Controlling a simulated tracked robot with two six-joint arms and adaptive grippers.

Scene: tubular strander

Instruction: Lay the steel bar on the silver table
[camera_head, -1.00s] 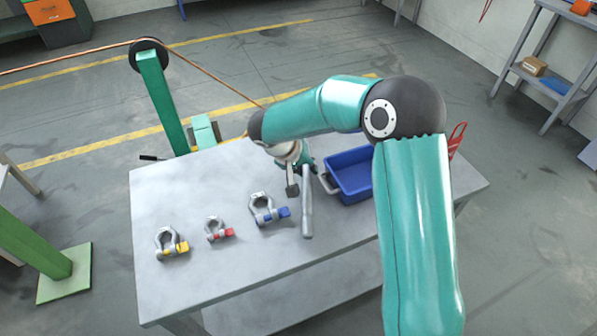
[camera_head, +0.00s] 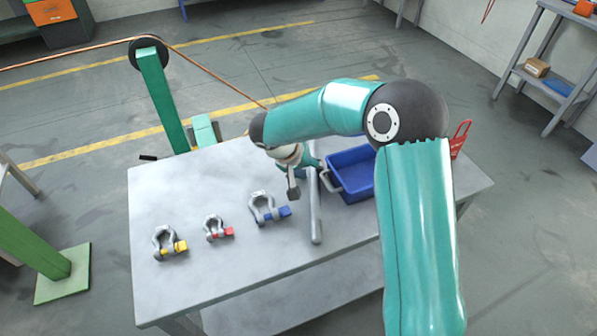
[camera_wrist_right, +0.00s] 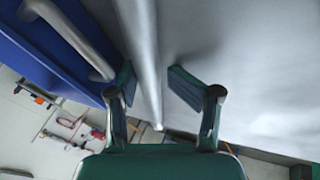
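The steel bar (camera_head: 315,213) is a plain grey rod over the silver table (camera_head: 200,280), near the blue bin; it seems to lie on the tabletop or very close to it. My right gripper (camera_head: 302,184) is at the bar's far part, with one grey finger left of it. In the right wrist view the bar (camera_wrist_right: 140,45) runs between the two spread fingers of the right gripper (camera_wrist_right: 153,95), with a visible gap on the right side. Its far end is partly hidden by the gripper in the head view. My left gripper is not in view.
A blue bin (camera_head: 351,176) with a grey handle stands right beside the bar. Shackles with blue (camera_head: 269,208), red (camera_head: 218,229) and yellow (camera_head: 168,243) pins lie to the left. A red item (camera_head: 460,138) is at the right edge. The table's front is clear.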

